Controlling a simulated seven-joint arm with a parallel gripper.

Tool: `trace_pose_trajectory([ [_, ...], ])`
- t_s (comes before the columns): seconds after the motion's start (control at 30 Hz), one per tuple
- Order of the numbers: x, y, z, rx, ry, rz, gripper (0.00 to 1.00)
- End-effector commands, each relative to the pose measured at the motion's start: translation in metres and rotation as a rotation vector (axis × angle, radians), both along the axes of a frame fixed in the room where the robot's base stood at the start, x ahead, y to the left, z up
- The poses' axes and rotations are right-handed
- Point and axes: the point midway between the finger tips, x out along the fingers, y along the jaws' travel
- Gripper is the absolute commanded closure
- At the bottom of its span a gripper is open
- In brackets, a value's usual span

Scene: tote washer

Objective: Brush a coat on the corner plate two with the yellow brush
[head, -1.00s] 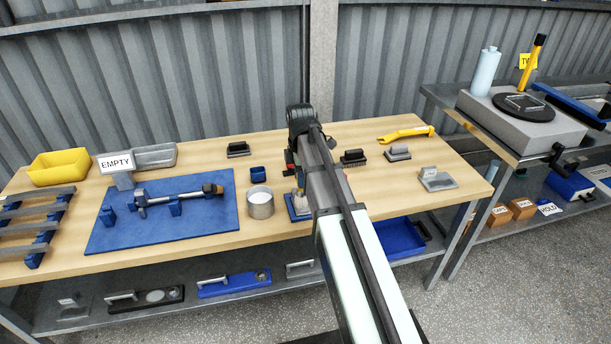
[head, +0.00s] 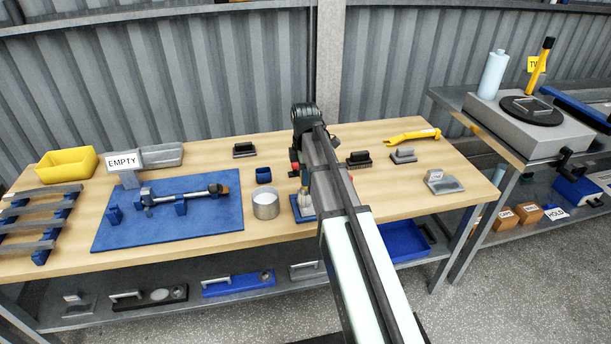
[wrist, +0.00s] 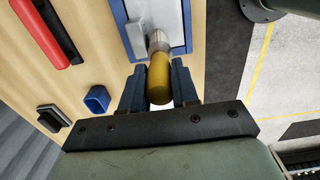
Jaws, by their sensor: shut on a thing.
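My gripper (wrist: 158,75) is shut on the yellow handle of a brush (wrist: 159,82) in the wrist view. The brush's metal collar and pale head point away from the gripper, over a blue-edged tray (wrist: 119,18). I cannot tell whether the head touches the tray. In the head view the tray (head: 297,211) is on the wooden bench, and my arm hides most of the gripper. A dark plate-like piece (head: 534,106) lies on a black round turntable (head: 506,108) on the right bench. A yellow sign (head: 533,64) there reads "TW", partly covered by a yellow, black-topped upright (head: 541,68).
A white-filled pot (head: 265,207) and small blue cup (head: 263,175) stand left of the tray. Several dark-handled blocks (head: 358,158) and a yellow tool (head: 412,136) are behind and right. A blue mat (head: 110,232) carries a fixture. A gap separates the benches.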

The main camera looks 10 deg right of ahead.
Motion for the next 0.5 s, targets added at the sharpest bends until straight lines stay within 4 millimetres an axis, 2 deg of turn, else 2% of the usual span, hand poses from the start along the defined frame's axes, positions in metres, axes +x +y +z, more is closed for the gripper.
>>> trace_pose_trajectory([
  [0.27,0.0,-0.001,0.0,0.0,0.0,0.0,1.0],
  [0.5,0.0,-0.013,0.0,0.0,0.001,-0.002,1.0],
])
